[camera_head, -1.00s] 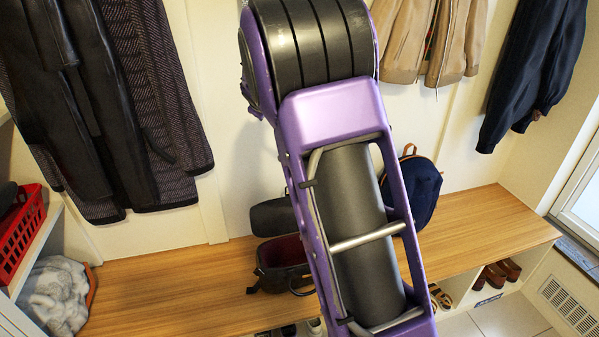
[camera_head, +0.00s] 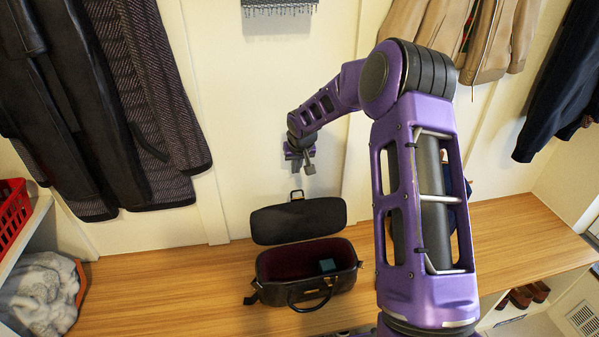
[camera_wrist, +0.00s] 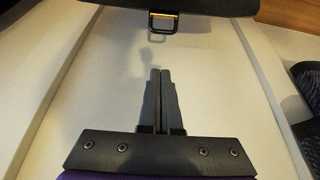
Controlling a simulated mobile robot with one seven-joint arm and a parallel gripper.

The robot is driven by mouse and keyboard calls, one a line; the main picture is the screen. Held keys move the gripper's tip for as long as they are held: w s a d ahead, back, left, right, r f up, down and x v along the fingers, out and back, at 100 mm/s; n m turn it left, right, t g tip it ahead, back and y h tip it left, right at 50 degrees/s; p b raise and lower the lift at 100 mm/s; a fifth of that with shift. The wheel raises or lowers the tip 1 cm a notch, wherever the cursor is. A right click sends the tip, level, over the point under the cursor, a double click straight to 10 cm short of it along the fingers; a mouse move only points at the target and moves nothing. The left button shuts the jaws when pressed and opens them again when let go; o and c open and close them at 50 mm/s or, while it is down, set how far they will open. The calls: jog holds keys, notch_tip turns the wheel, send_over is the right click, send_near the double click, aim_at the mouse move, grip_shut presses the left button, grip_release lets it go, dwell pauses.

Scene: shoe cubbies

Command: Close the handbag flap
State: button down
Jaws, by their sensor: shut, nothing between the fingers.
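The dark handbag (camera_head: 306,270) stands on the wooden bench. Its top is open, showing a dark red lining and a small teal item (camera_head: 327,265) inside. Its black flap (camera_head: 298,220) stands raised at the back, toward the wall, with a small clasp loop (camera_head: 297,195) at its upper edge. In the wrist view the flap (camera_wrist: 190,4) shows at the top edge, with the loop (camera_wrist: 164,21) hanging from it. My gripper (camera_head: 309,168) is above the flap, apart from it. In the wrist view my gripper (camera_wrist: 160,72) is shut and empty, pointing toward the loop.
The wooden bench (camera_head: 170,285) is clear left of the bag. Dark coats (camera_head: 150,100) hang at the left, beige jackets (camera_head: 480,35) at the right. A red basket (camera_head: 12,215) and grey fleece (camera_head: 40,290) sit at the left. A dark backpack is mostly hidden behind my arm.

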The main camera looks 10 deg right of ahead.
notch_tip(320, 180, down, 7)
jog(key=b, duration=0.1)
dwell(0.7)
jog(key=shift+s+d+r, duration=0.1)
jog(key=shift+s+r, duration=0.05)
